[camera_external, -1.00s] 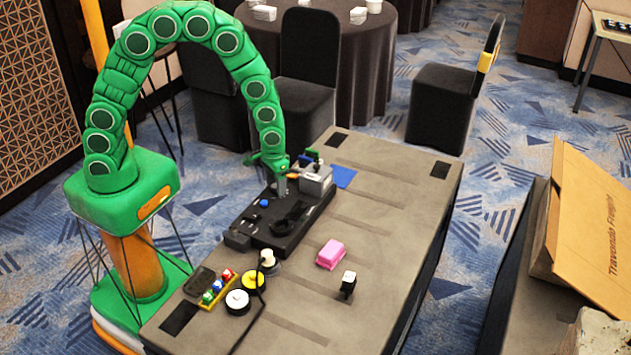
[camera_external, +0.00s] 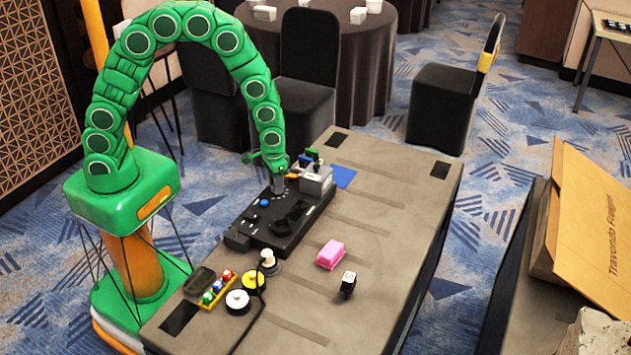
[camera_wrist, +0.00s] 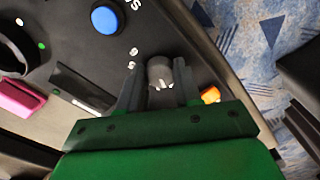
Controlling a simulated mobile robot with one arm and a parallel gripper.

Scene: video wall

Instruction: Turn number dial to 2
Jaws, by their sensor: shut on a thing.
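The number dial (camera_wrist: 160,72) is a grey round knob on the black panel in the wrist view. White printed digits sit around it; one beside it looks like a 5, but I cannot tell which number the dial points to. My gripper (camera_wrist: 158,88) has one finger on each side of the dial and is shut on it. In the external view my gripper (camera_external: 279,184) reaches down to the far part of the black control panel (camera_external: 262,237), and the dial is hidden there.
A blue button (camera_wrist: 105,20) is beside the dial on the panel. A grey box (camera_external: 317,181) stands close to my gripper.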

